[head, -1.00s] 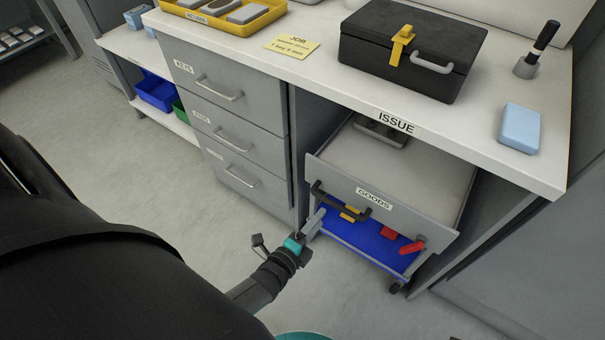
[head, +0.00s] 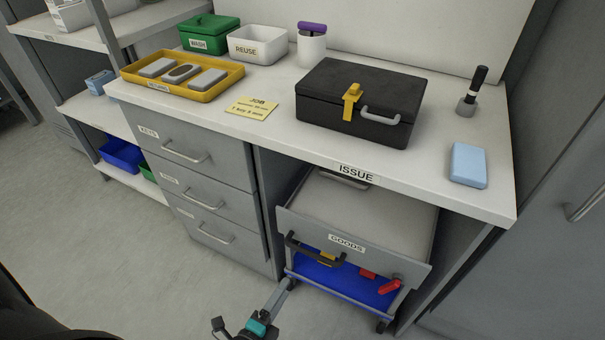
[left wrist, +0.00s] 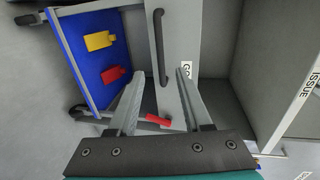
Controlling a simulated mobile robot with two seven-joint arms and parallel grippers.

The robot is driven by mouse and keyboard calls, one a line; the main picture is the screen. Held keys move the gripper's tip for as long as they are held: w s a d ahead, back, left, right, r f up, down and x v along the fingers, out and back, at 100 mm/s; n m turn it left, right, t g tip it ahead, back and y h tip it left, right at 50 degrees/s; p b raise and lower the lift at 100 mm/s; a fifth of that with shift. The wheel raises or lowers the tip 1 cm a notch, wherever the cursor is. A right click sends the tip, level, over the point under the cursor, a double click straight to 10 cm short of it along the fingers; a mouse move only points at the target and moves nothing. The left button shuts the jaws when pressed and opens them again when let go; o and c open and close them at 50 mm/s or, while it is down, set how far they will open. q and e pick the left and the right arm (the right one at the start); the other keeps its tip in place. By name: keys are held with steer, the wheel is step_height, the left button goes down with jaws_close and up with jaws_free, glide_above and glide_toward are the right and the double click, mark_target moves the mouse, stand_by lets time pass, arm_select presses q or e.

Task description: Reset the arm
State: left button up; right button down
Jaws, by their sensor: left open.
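My left gripper (head: 276,298) shows at the bottom of the head view, in front of and below the drawer marked GOODS (head: 400,258). In the left wrist view its two fingers (left wrist: 158,95) are spread with nothing held between them. The drawer stands pulled out under the counter. Its black handle (head: 314,250) lies beyond the fingertips and also shows in the left wrist view (left wrist: 158,45). Much of my left arm is outside the head view. My right gripper is not in view.
Below the drawer, a wheeled blue tray (head: 340,283) holds red and yellow pieces. A grey drawer unit (head: 205,185) stands at left. The counter carries a black case (head: 360,100), a yellow tray (head: 205,92) and a blue block (head: 468,165). Open floor lies at lower left.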

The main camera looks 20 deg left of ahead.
arm_select(q)
steer(key=s+a+f+n+g+p, duration=0.1)
steer(key=s+f+n+g+p, duration=0.2)
steer(key=s, duration=0.4)
steer(key=s+a+f+n+g+p, duration=0.2)
steer(key=s+f+n+g+p, duration=0.1)
steer(key=s+n+g, duration=0.3)
steer(key=s+a+f+n+g+y+p, duration=0.1)
steer(key=s+f+n+g+p, duration=0.2)
steer(key=s+n, duration=0.4)
steer(key=shift+s+a+f+g, duration=0.2)
steer(key=shift+s+f+g, duration=0.35)
steer(key=shift+g, duration=0.15)
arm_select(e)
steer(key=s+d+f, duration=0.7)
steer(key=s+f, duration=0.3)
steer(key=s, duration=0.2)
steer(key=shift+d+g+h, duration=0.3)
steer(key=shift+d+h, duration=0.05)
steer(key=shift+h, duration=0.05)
arm_select(q)
steer(key=shift+c, duration=0.4)
